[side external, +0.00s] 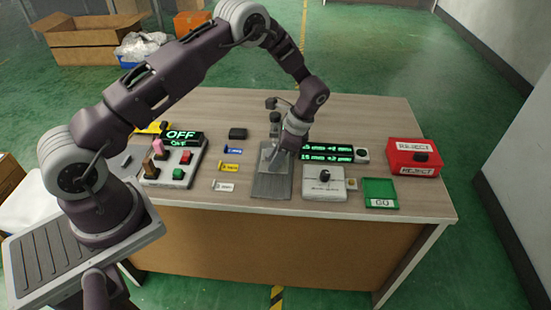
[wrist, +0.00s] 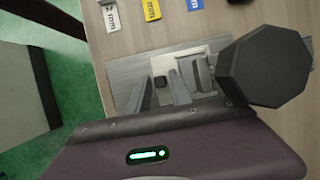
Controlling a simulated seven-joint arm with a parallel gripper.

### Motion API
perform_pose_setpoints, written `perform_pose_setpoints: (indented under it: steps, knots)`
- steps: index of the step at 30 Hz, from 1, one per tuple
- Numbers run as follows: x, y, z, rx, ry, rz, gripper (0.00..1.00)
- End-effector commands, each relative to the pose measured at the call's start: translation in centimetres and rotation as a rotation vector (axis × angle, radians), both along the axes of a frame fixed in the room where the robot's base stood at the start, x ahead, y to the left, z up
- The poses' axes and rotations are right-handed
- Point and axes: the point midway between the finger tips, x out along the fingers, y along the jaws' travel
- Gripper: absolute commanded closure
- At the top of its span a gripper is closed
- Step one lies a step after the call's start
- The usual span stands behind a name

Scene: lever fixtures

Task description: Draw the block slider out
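A grey metal plate fixture (side external: 271,187) lies on the table in the side view; its plate (wrist: 128,75) also shows in the wrist view. A pale block (wrist: 198,72) sits on it, beside a small dark square knob (wrist: 160,82); I cannot tell which part is the block slider. My gripper (side external: 281,157) is low over the fixture and hides part of it. In the wrist view my gripper (wrist: 160,79) has its fingers apart, one on each side of the dark knob. I cannot tell whether they touch it.
A dark octagonal top (wrist: 265,67) stands close to the right of my fingers. Colored thickness tags (side external: 230,167) lie to the left. A switch panel (side external: 172,167), a grey box with a knob (side external: 324,182), a green GO tray (side external: 380,193) and a red REJECT bin (side external: 412,158) stand around.

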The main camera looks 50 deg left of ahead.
Motion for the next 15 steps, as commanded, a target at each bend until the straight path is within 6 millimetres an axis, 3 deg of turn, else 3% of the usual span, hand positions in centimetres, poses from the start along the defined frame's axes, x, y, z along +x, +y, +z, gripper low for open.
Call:
perform_pose_setpoints:
  steps: [3,7,15]
  knots:
    - [0.01,-0.01,0.03,0.000,0.000,0.000,0.75]
    - [0.02,-0.02,0.06,0.000,0.000,0.000,1.00]
    - [0.03,-0.03,0.09,0.000,0.000,0.000,1.00]
